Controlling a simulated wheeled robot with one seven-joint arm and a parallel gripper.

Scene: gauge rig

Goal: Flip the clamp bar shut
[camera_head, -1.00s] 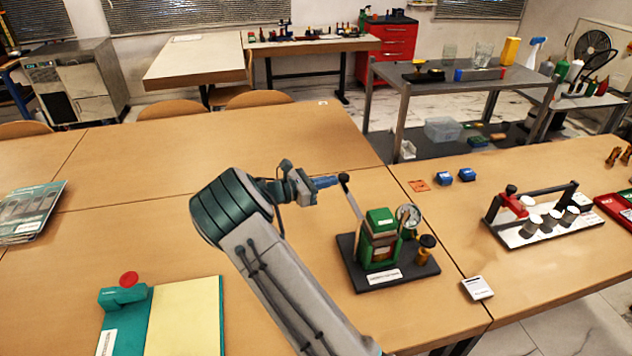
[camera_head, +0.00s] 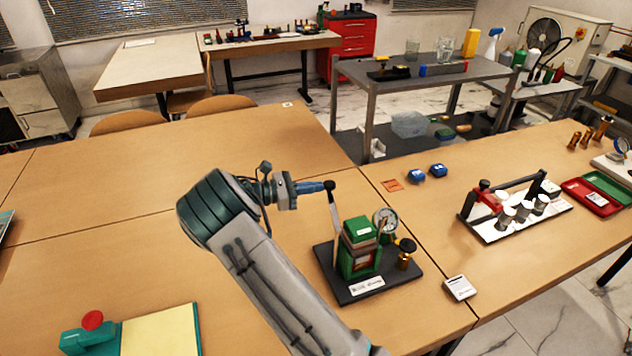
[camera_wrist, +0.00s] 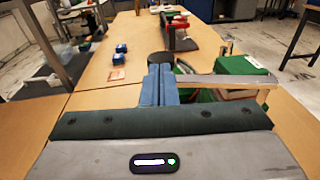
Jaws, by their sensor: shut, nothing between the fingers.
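The rig with a dark bar (camera_head: 520,181) stands on a white base at the right in the head view. The bar runs above and behind white-topped cylinders (camera_head: 523,208), from a red block (camera_head: 487,196) on the left; whether it is latched cannot be told. My gripper (camera_head: 324,187) is shut and empty. Its blue fingertips are at the black knob (camera_head: 330,186) of a metal lever on a green press (camera_head: 358,246); contact cannot be confirmed. In the wrist view the shut fingers (camera_wrist: 160,83) point at this knob (camera_wrist: 160,58), with the lever running right.
The press has a dial gauge (camera_head: 385,220) and a brass-stemmed knob (camera_head: 406,252) on a dark base. Two blue blocks (camera_head: 427,173) and an orange card (camera_head: 392,185) lie behind it. A white box (camera_head: 460,287) lies right of it. An open red-and-green case (camera_head: 592,195) is at far right.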

